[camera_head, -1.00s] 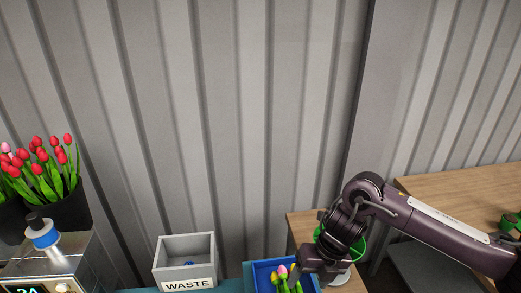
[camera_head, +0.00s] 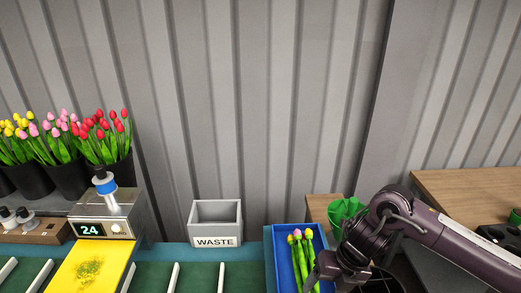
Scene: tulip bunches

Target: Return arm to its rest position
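A blue tray (camera_head: 281,262) stands at the lower middle right. A bunch of tulips (camera_head: 304,262) with yellow and pink heads and green stems lies in it. My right arm comes in from the right, and its gripper (camera_head: 318,277) is low over the tray's right side, beside the stems. The fingers are dark and partly cut off by the lower edge, so I cannot tell whether they are open or shut. My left gripper is not in view.
A grey WASTE box (camera_head: 216,224) stands left of the tray. A machine with a "2A" display (camera_head: 90,229) and yellow plate is at the left. Black pots of tulips (camera_head: 68,180) stand behind it. A green bucket (camera_head: 344,211) is behind my arm. A wooden table (camera_head: 460,190) is at right.

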